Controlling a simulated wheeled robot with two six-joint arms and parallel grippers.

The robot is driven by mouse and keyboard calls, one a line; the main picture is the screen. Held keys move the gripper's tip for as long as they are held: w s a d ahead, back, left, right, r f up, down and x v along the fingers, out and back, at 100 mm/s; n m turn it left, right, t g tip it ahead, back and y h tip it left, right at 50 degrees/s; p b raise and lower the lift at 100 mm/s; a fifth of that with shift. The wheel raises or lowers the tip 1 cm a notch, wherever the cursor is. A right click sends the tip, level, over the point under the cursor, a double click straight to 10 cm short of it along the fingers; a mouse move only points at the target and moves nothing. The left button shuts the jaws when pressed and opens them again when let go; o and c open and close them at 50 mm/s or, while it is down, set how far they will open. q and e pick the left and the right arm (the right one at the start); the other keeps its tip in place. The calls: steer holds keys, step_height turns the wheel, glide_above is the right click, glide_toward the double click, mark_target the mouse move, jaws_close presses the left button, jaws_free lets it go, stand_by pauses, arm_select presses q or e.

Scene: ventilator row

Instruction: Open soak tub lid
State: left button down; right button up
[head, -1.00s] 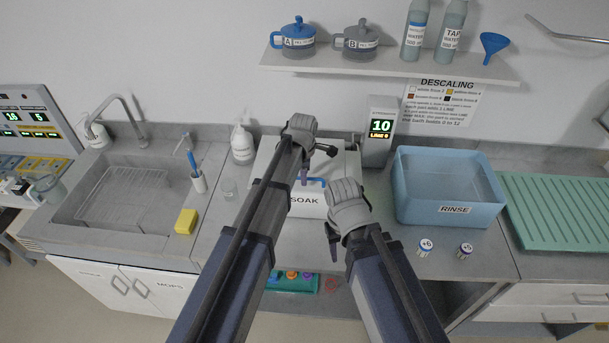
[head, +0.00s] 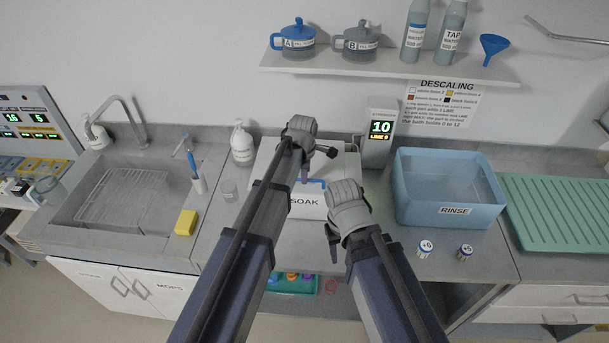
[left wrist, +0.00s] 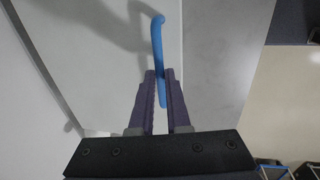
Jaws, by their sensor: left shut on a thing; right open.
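The white soak tub (head: 305,201), labelled SOAK, stands on the counter in the middle of the head view, partly hidden by my arms. Its pale lid (head: 268,158) lies flat on top and has a blue bar handle (head: 317,183). My left gripper (head: 304,180) is over the lid, shut on the blue handle. In the left wrist view the handle (left wrist: 157,40) runs between the two fingers (left wrist: 161,76), and the lid (left wrist: 140,60) lies below. My right gripper (head: 331,243) is open and empty in front of the tub, its fingers partly hidden by its wrist.
A display post (head: 380,135) reading 10 stands behind the tub to the right. The blue rinse tub (head: 447,190) is right of it, with two small jars (head: 425,249) in front. A white bottle (head: 242,145) and the sink (head: 120,205) are left. A shelf (head: 390,65) hangs above.

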arm_select(q)
steer(key=shift+r, duration=0.15)
stand_by(0.6)
steer(key=shift+w+r+p, duration=0.2)
steer(key=shift+r+p, duration=0.3)
steer(key=shift+p, duration=0.15)
steer(key=w+r+p, duration=0.8)
steer(key=r+p, duration=0.4)
steer(key=shift+w+r, duration=0.2)
steer(key=shift+r, duration=0.2)
